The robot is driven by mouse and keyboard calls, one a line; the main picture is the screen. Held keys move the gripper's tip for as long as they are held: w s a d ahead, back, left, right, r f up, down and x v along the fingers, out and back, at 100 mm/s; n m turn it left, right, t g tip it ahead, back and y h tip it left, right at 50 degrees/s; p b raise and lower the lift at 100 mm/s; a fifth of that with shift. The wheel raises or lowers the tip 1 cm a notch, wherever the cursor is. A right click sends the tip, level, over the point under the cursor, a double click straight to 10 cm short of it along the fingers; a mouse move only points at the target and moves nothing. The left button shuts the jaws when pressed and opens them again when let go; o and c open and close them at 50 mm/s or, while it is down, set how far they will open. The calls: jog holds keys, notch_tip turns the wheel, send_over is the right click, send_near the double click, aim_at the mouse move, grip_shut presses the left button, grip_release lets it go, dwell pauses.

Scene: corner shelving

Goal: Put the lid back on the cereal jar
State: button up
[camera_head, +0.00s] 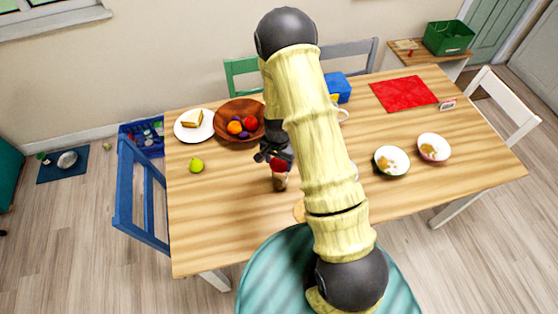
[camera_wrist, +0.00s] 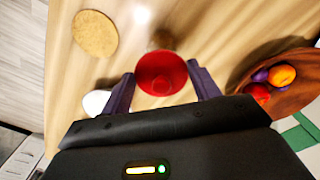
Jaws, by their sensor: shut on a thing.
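My gripper (camera_head: 272,156) is over the near middle of the table, its fingers on both sides of a round red lid (camera_head: 280,165). The wrist view shows the lid (camera_wrist: 164,73) between the two fingertips, touching or nearly touching both. A small jar with brown contents (camera_head: 280,183) is directly below the lid in the head view. I cannot tell whether the lid rests on the jar or is held just above it. In the wrist view the lid hides most of what is under it.
A flat tan disc (camera_wrist: 95,33) lies on the table close by, partly behind my arm in the head view. The table's front left is clear.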

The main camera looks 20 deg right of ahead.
jog(key=o, duration=1.3)
jog(key=shift+o, duration=0.2)
jog(key=shift+r, duration=0.1)
jog(key=shift+r+p, duration=2.5)
jog(key=shift+r, duration=0.95)
jog(key=shift+c, duration=0.4)
grip_shut()
